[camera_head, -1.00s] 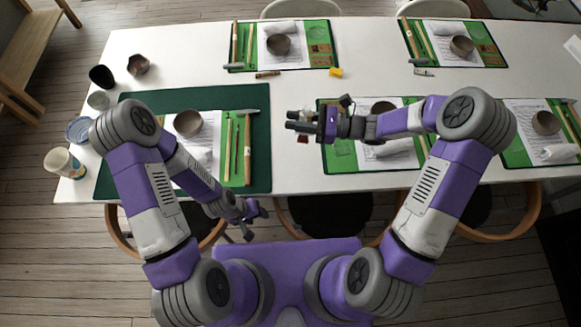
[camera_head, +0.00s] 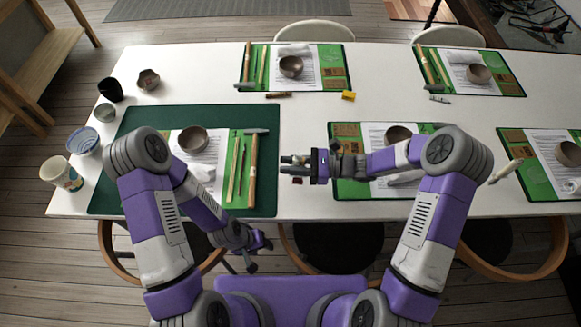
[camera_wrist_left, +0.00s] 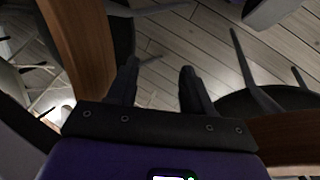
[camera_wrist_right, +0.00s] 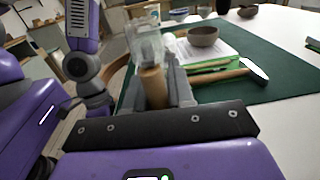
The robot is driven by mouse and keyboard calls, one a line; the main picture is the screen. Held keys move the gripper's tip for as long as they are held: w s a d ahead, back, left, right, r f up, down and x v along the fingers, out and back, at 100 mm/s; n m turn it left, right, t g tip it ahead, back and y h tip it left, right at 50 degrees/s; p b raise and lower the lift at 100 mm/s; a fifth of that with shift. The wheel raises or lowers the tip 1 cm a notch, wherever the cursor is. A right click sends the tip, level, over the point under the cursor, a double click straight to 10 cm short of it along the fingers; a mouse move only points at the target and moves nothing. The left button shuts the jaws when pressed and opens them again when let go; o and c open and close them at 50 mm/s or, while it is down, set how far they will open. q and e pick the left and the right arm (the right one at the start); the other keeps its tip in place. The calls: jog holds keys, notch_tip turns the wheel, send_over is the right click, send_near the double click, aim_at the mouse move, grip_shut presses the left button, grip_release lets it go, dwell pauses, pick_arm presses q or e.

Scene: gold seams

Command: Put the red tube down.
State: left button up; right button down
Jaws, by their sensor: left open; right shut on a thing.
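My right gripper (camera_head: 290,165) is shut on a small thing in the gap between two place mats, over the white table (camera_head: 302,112). The fingers hide most of what is held. In the right wrist view a tan cylinder (camera_wrist_right: 153,86) with a clear, glassy upper part stands between the fingers; no red shows there. Whether it touches the table is unclear. My left gripper (camera_head: 256,252) is open and empty, off the table's front edge; the left wrist view shows bare floor between its fingers.
The dark green mat (camera_head: 140,122) with a bowl (camera_head: 193,139) and a mallet (camera_head: 254,165) lies left of the right gripper. A green mat (camera_head: 347,188) lies right. A yellow block (camera_head: 348,95) and brown stick (camera_head: 279,95) lie farther back. Cups line the left edge.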

jog(key=shift+f, duration=0.4)
jog(key=shift+f+b, duration=0.35)
jog(key=shift+f, duration=0.3)
jog(key=c, duration=1)
grip_release()
jog(key=shift+r, duration=0.1)
jog(key=shift+r, duration=0.25)
jog(key=shift+r+p, duration=0.5)
jog(key=shift+p, duration=0.05)
jog(key=d, duration=0.4)
jog(key=d+p, duration=0.1)
jog(key=d, duration=0.7)
jog(key=shift+s+f, duration=0.15)
jog(key=shift+s, duration=0.15)
